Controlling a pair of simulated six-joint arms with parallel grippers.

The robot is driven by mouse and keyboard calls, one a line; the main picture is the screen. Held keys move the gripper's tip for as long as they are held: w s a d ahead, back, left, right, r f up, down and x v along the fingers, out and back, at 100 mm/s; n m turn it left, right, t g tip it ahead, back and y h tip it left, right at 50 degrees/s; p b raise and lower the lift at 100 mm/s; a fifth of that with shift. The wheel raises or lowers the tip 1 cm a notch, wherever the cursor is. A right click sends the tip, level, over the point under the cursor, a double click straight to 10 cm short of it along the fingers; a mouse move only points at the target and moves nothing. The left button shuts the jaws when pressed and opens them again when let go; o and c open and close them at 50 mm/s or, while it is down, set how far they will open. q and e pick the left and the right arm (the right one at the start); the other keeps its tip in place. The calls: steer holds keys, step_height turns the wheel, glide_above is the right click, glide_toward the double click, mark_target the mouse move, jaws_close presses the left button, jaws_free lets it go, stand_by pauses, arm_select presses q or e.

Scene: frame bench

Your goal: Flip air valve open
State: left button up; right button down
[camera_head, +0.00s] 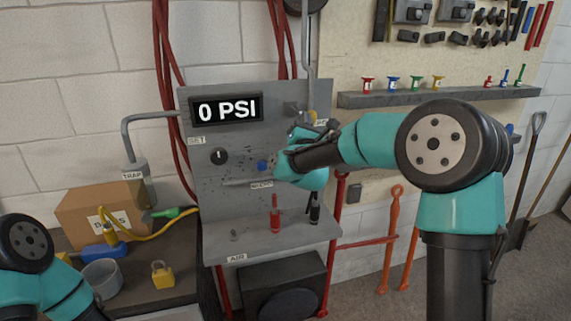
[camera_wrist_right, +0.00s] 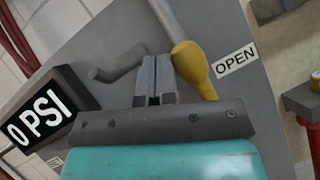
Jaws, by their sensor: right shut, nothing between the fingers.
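The air valve shows as a yellow handle or fitting (camera_head: 313,116) at the lower end of a grey pipe, at the panel's upper right. It appears larger in the right wrist view (camera_wrist_right: 191,66), beside a white OPEN label (camera_wrist_right: 236,61). My right gripper (camera_head: 326,130) is at the panel just below the yellow part. In the right wrist view its fingers (camera_wrist_right: 153,75) are shut and empty, just left of the yellow part. I cannot tell whether they touch it. A bent grey bar (camera_wrist_right: 118,67) lies left of the fingers. My left gripper is out of view.
The grey panel (camera_head: 220,225) carries a 0 PSI display (camera_head: 227,109), a black knob (camera_head: 218,156), a blue button (camera_head: 263,165) and a red-handled tool (camera_head: 275,214). A shelf (camera_head: 430,97) is at right. A cardboard box (camera_head: 100,212) and yellow padlock (camera_head: 162,275) sit at left.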

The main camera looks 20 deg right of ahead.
steer(key=shift+s, duration=0.1)
steer(key=s+a+f, duration=0.1)
steer(key=s+a, duration=0.1)
steer(key=s, duration=0.6)
steer(key=s+a+f, duration=0.1)
steer(key=s+a, duration=0.1)
steer(key=s, duration=0.5)
steer(key=shift+s+f, duration=0.25)
steer(key=shift+s, duration=0.1)
